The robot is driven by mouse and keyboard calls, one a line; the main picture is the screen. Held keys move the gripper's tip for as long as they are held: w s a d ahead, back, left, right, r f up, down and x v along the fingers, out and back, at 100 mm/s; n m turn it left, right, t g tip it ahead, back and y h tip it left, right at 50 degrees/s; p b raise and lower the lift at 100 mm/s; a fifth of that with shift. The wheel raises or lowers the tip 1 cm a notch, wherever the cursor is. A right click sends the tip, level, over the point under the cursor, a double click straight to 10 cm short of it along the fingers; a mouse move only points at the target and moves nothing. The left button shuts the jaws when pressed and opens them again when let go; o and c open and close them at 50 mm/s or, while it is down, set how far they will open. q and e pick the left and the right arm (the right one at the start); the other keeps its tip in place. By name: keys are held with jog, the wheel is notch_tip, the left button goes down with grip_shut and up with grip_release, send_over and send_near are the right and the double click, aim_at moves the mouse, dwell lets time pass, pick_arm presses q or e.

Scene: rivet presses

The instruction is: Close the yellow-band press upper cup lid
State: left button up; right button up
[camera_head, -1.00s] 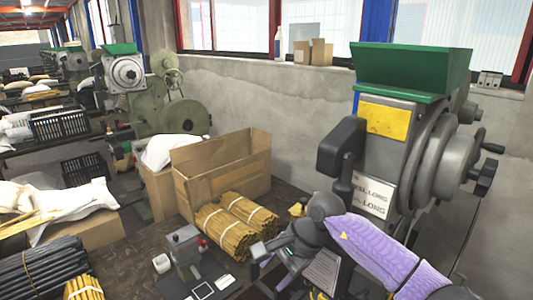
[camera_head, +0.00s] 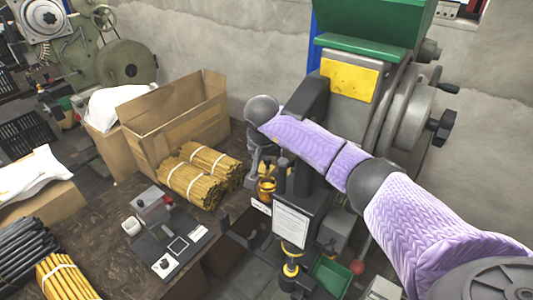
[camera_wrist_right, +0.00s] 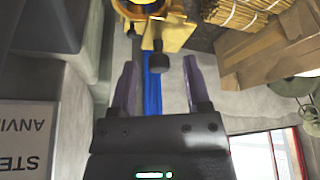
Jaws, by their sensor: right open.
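The press with yellow bands (camera_head: 290,270) stands low in the middle of the head view, with a white label plate (camera_head: 291,225) on its dark body. A gold cup-like part (camera_head: 266,187) sits near its top; whether its lid is raised or shut is unclear. My right gripper (camera_head: 262,172) hangs beside this part, under my purple-sleeved arm, and is partly hidden. In the right wrist view my gripper (camera_wrist_right: 158,88) is open. A dark round knob (camera_wrist_right: 160,63) shows between and beyond its fingertips, below a gold part (camera_wrist_right: 165,30). I see no contact. My left gripper is out of view.
A larger grey machine with a green hopper (camera_head: 380,25) and yellow plate (camera_head: 349,80) stands close behind my right arm. Left of the gripper are bundled tan rods (camera_head: 190,185), an open cardboard box (camera_head: 180,130) and a small grey device (camera_head: 150,205) on the table.

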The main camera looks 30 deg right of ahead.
jog(key=shift+f, duration=0.1)
grip_shut()
